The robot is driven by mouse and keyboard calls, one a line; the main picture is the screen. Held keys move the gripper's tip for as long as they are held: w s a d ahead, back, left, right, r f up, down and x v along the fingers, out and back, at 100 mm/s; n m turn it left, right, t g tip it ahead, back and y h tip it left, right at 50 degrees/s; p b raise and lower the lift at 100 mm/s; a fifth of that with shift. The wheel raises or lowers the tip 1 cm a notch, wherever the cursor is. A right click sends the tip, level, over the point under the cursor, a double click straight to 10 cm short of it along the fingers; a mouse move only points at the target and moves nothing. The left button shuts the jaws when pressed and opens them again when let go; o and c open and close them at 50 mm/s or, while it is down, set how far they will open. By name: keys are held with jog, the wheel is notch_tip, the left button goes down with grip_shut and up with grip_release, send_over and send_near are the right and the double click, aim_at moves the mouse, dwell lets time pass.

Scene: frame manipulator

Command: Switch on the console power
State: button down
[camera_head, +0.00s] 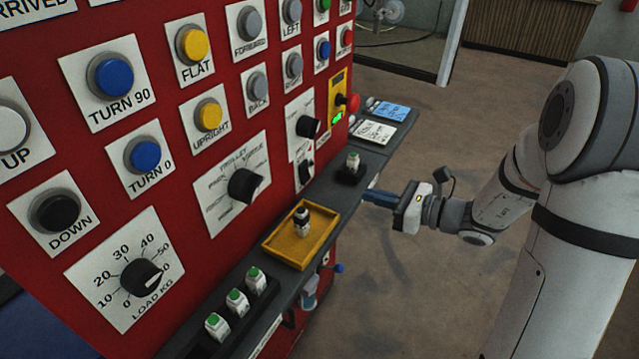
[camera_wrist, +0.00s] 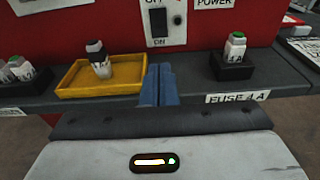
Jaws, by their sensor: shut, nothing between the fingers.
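The console is a red panel (camera_head: 225,95) with a dark shelf along its lower edge. A black rocker switch (camera_wrist: 177,18) marked OFF above and ON below sits on a white plate in the wrist view; a POWER label (camera_wrist: 214,3) is up and to its right. The switch also shows small in the head view (camera_head: 306,171). I cannot tell which side of it is pressed. My gripper (camera_head: 368,196) has blue fingers, shut and empty, right of the shelf and apart from the switch. In the wrist view its fingertips (camera_wrist: 159,70) appear just below the switch plate.
A yellow tray (camera_head: 272,254) holds a dark-topped fuse (camera_head: 302,222). A green-topped fuse (camera_head: 353,163) stands in a black holder (camera_wrist: 232,70) above a FUSE 4A label. Several more fuses stand in a left rack. A red stop button (camera_head: 352,103) protrudes. Floor beyond my gripper is clear.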

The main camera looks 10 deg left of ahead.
aim_at(307, 180)
jog(key=shift+a, duration=0.1)
jog(key=x, duration=1.4)
jog(key=shift+b, duration=0.4)
jog(key=shift+a+f+b, duration=0.1)
jog(key=shift+f+b, duration=0.15)
jog(key=shift+b, duration=0.35)
jog(key=shift+w+a+y+b, duration=0.1)
jog(key=shift+y+b, duration=0.2)
jog(key=shift+b, duration=0.1)
jog(key=shift+r+p, duration=0.2)
jog(key=shift+p, duration=0.1)
jog(key=f+v, duration=0.3)
jog(key=v, duration=1)
jog(key=shift+s+d+f, duration=0.15)
jog(key=shift+s+d, duration=0.1)
jog(key=shift+d, duration=0.2)
